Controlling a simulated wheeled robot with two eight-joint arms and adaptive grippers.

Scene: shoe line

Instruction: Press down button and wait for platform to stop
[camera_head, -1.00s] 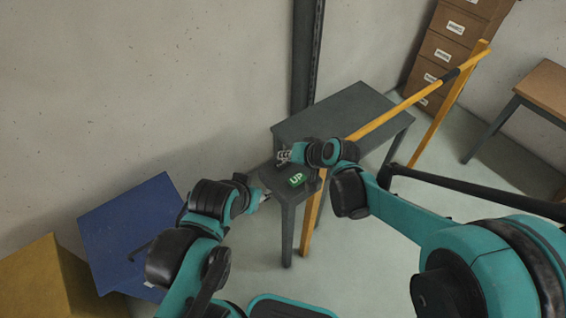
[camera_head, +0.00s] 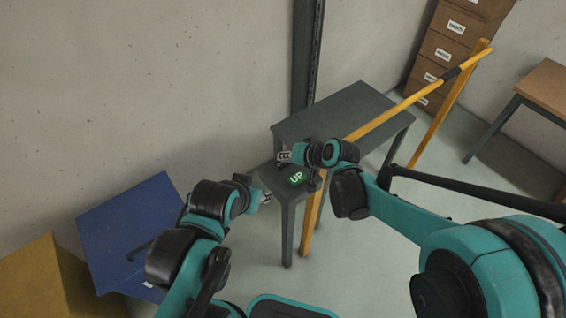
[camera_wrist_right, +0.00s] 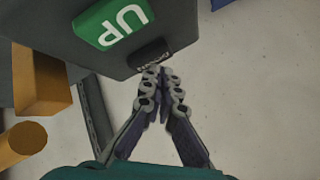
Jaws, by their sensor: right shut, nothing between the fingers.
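The green UP button (camera_head: 296,179) sits on a small dark grey stand (camera_head: 287,212); it also shows in the right wrist view (camera_wrist_right: 115,22). Beside it in the right wrist view is a dark button with pale, partly hidden lettering (camera_wrist_right: 152,54). My right gripper (camera_wrist_right: 161,76) is shut and empty, its fingertips at the lower edge of the dark button; contact is unclear. In the head view my right gripper (camera_head: 284,157) is above the stand. A dark grey table-like platform (camera_head: 350,105) stands behind. My left gripper (camera_head: 265,198) is left of the stand, too small to read.
A yellow rail (camera_head: 410,101) with a yellow post (camera_head: 447,110) runs along the platform's right side. A blue panel (camera_head: 130,225) and an ochre box (camera_head: 40,280) lie at the left. Brown drawers (camera_head: 440,50) and a wooden table (camera_head: 540,95) stand at the right.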

